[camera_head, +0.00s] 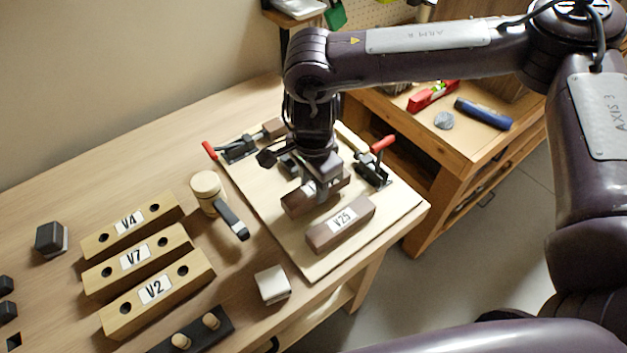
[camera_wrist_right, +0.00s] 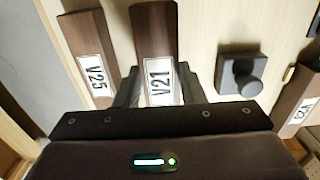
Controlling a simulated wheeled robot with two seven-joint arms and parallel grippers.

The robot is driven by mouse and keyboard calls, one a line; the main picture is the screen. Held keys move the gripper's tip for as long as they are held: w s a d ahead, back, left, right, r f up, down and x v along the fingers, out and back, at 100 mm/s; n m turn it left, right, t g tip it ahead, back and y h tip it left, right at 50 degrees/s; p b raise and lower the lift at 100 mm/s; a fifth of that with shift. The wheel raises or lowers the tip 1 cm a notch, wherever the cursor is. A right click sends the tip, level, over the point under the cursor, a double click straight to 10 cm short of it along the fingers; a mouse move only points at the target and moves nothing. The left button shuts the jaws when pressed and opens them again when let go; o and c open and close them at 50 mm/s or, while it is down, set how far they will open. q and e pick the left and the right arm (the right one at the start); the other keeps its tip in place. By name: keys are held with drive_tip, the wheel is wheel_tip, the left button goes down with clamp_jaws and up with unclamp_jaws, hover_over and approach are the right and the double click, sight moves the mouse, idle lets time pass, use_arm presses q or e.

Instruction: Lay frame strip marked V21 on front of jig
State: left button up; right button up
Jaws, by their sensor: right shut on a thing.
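My right gripper (camera_head: 318,186) is shut on a dark brown strip (camera_head: 298,203) above the jig board. In the right wrist view, the strip between the fingers (camera_wrist_right: 155,95) carries the label V21 (camera_wrist_right: 161,82). Whether the strip touches the board cannot be told. The jig (camera_head: 290,252) is a pale board with red-handled clamps (camera_head: 375,165) at its far side. A strip marked V25 (camera_head: 342,224) lies on the board beside the held strip; it also shows in the right wrist view (camera_wrist_right: 88,50). My left gripper is not in view.
Wooden blocks V4 (camera_head: 130,225), V7 (camera_head: 137,262) and V2 (camera_head: 157,293) lie left of the jig. A mallet (camera_head: 207,186) rests at the jig's left edge. A white block (camera_head: 272,285) stands near its front corner. Another labelled strip (camera_wrist_right: 297,103) shows in the wrist view.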

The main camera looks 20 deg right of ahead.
drive_tip(key=shift+f+b, duration=0.75)
drive_tip(key=shift+f, duration=0.5)
idle(1.2)
drive_tip(key=o, duration=1.3)
drive_tip(key=shift+r, duration=0.15)
drive_tip(key=shift+r+p, duration=2.7)
drive_tip(key=shift+r, duration=0.75)
